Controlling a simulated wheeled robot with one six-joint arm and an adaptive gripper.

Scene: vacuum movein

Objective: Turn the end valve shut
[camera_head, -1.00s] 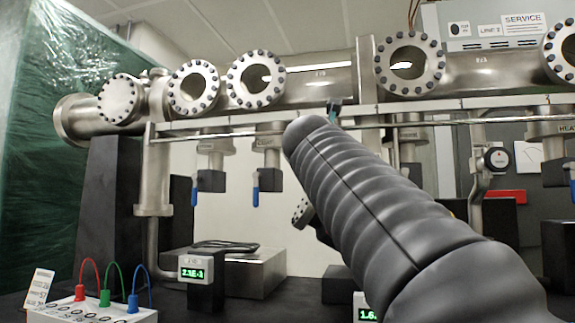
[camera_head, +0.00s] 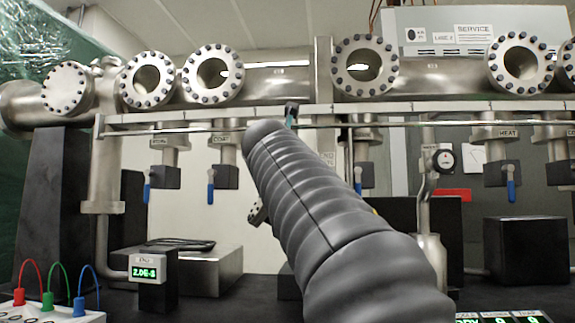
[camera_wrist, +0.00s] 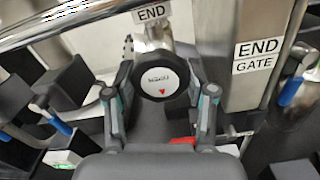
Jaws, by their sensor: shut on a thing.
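The end valve's round black knob (camera_wrist: 165,78) has a white cap with a small red mark and upside-down lettering, which seems to read OPEN. It sits below a white END label (camera_wrist: 152,13) in the wrist view. My gripper (camera_wrist: 158,92) has one finger on each side of the knob and is shut on it. In the head view my grey ribbed arm hides the knob and most of the gripper; only a dark and teal finger part (camera_head: 291,115) shows above the arm's end.
A steel END GATE body (camera_wrist: 235,50) stands close to the right of the knob. A long rail (camera_head: 430,122) runs under the flanged pipe (camera_head: 275,85). Blue-handled valves (camera_head: 211,185) hang below it. A small green display (camera_head: 146,270) stands at lower left.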

